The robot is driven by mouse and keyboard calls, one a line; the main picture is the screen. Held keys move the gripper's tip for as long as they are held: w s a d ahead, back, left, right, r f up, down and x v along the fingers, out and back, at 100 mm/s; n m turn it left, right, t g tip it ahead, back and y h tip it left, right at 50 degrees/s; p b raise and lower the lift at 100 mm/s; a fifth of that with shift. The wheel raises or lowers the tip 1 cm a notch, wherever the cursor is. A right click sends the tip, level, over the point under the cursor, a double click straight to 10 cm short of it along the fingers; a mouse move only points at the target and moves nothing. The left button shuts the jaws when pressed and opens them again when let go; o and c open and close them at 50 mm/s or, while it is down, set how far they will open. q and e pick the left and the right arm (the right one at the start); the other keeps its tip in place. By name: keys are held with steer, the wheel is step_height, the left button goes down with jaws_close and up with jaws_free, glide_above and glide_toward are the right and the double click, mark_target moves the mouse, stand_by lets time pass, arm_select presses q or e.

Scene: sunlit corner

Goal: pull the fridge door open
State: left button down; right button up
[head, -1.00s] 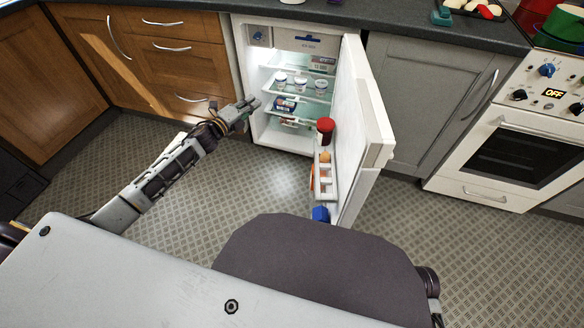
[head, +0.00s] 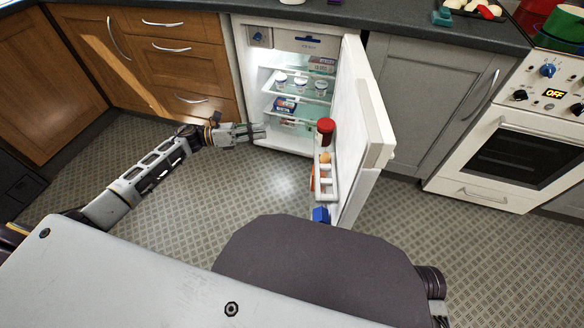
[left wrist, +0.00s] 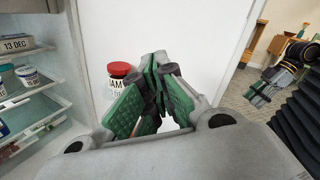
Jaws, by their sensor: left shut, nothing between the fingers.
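The fridge door (head: 362,115) stands wide open, swung out to the right of the lit fridge interior (head: 298,72). Its inner shelves hold a red-lidded jar (head: 325,130) and other items. In the left wrist view the white inner face of the door (left wrist: 125,35) fills the middle, with the jar (left wrist: 117,82) left of the fingers. My left gripper (head: 262,133) is shut and empty, in front of the fridge's lower left side, pointing right towards the door's inner side. It also shows in the left wrist view (left wrist: 157,65).
Wooden drawers (head: 175,55) stand left of the fridge. A grey cupboard (head: 425,95) and a white oven (head: 515,150) stand to the right. The patterned floor (head: 260,185) in front of the fridge is clear.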

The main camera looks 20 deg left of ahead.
arm_select(q)
steer(key=s+f+m+g+h, duration=0.1)
steer(key=s+m+g, duration=0.7)
steer(key=s+m, duration=0.2)
steer(key=shift+d, duration=0.25)
arm_select(e)
steer(key=shift+w+a+r, duration=0.15)
steer(key=shift+w+r, duration=0.1)
steer(key=shift+r, duration=0.2)
arm_select(q)
steer(key=shift+d, duration=0.15)
steer(key=d+b, duration=0.1)
steer(key=d, duration=1.2)
steer(key=shift+s+d, duration=0.3)
steer(key=shift+d, duration=0.05)
arm_select(e)
steer(key=f, duration=0.3)
steer(key=shift+w+a+f+t+y, duration=0.15)
steer(key=shift+a+t+y, duration=0.15)
steer(key=shift+a+t, duration=0.1)
